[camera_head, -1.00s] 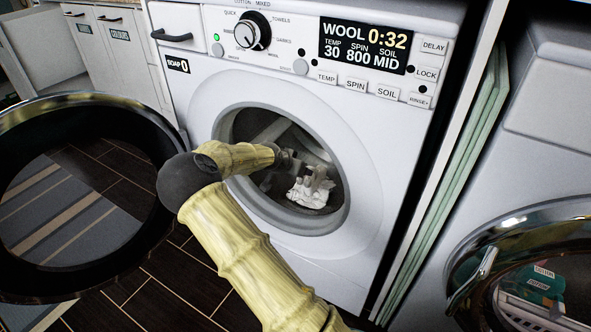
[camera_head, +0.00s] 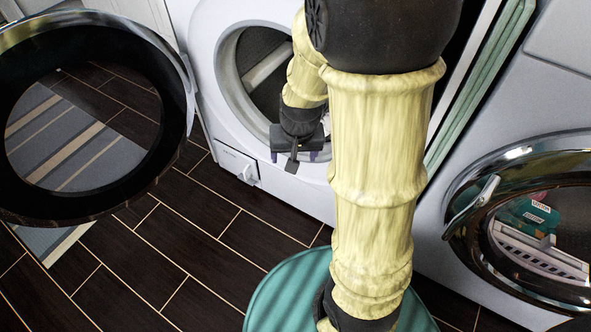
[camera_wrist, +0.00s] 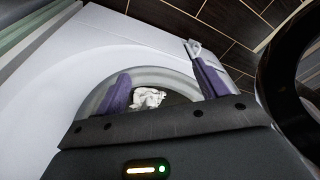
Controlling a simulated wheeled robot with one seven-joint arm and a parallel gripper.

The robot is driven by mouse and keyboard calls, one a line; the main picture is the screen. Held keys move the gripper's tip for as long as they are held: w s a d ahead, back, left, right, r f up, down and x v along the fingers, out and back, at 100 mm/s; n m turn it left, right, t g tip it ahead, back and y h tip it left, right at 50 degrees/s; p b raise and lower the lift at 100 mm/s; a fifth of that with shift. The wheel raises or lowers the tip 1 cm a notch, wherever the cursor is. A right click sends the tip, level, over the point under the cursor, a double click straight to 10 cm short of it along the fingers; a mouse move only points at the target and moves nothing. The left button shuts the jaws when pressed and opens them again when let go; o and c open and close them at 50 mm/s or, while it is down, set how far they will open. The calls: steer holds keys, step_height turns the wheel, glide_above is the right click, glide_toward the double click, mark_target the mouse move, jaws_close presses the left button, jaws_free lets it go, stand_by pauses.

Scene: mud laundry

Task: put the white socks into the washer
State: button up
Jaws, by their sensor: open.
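The white socks (camera_wrist: 148,98) lie crumpled together inside the drum of the washer, seen through its round opening in the wrist view. My gripper (camera_head: 296,157) is outside the drum, in front of the lower part of the opening. In the wrist view my gripper (camera_wrist: 160,88) is open and empty, its purple fingers spread apart with the socks beyond them.
A second white machine with a chrome-rimmed round door (camera_head: 462,215) stands at the right. A striped rug (camera_head: 60,150) lies on the dark tiled floor at the left. The floor (camera_head: 180,235) in front of the washer is clear.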

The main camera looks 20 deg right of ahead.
steer(key=s+a+r+n, duration=0.2)
steer(key=s+n, duration=0.1)
steer(key=s, duration=0.3)
steer(key=shift+s, duration=0.25)
steer(key=shift+r, duration=0.1)
steer(key=w+p+v, duration=0.3)
steer(key=p+v, duration=1.3)
steer(key=w+r+p+v, duration=0.1)
steer(key=w+p+v, duration=0.3)
steer(key=p+v, duration=1.2)
steer(key=w+r+p+v, duration=0.1)
steer(key=w+p+v, duration=0.2)
steer(key=p+v, duration=1.3)
steer(key=shift+w+r+p, duration=0.25)
steer(key=shift+w+p, duration=0.2)
steer(key=shift+p, duration=0.3)
